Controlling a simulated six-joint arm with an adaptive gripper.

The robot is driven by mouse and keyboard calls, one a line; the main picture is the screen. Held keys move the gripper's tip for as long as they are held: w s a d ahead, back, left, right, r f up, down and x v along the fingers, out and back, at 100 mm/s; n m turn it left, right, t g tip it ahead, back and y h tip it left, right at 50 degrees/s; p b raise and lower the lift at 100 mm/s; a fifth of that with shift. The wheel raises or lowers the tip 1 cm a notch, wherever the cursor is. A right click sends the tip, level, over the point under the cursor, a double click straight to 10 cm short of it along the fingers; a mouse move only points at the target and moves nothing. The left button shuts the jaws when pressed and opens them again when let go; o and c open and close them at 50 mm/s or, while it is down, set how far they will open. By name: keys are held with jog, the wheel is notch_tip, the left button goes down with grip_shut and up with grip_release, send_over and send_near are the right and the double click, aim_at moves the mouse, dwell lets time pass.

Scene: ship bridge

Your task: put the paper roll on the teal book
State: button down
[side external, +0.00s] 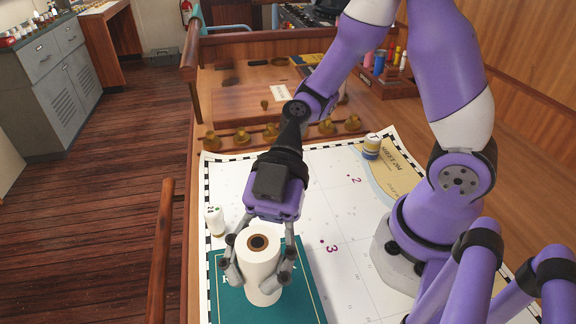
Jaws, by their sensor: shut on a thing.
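The paper roll (262,268) is a white upright cylinder with a brown core at its top. My gripper (259,274) has its fingers on both sides of the roll and is shut on it. The teal book (298,296) lies flat on the chart, beneath the roll in this view. The roll's lower end shows against the book cover; I cannot tell whether it touches the cover or is slightly above it. The book's far left part is partly hidden by the gripper and roll.
A small white bottle (214,221) stands close to the left of my gripper. Several brass knobs (326,127) line the chart's far edge. A wooden rail (161,255) borders the left side.

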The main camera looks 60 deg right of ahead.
aim_at(257, 299)
jog(key=shift+f, duration=2.35)
jog(key=shift+c, duration=1.5)
grip_release()
jog(key=shift+f, duration=0.1)
jog(key=w+d+r+m+t+h, duration=0.2)
jog(key=d+r+m+t+h, duration=0.3)
jog(key=d+m, duration=0.5)
jog(key=w+d+r+m+t+h, duration=0.3)
jog(key=d+m+h, duration=0.5)
jog(key=d+m, duration=0.3)
notch_tip(257, 299, up, 2)
jog(key=shift+d+r+m+t, duration=0.15)
jog(key=shift+d+m+t, duration=0.2)
jog(key=shift+t, duration=0.55)
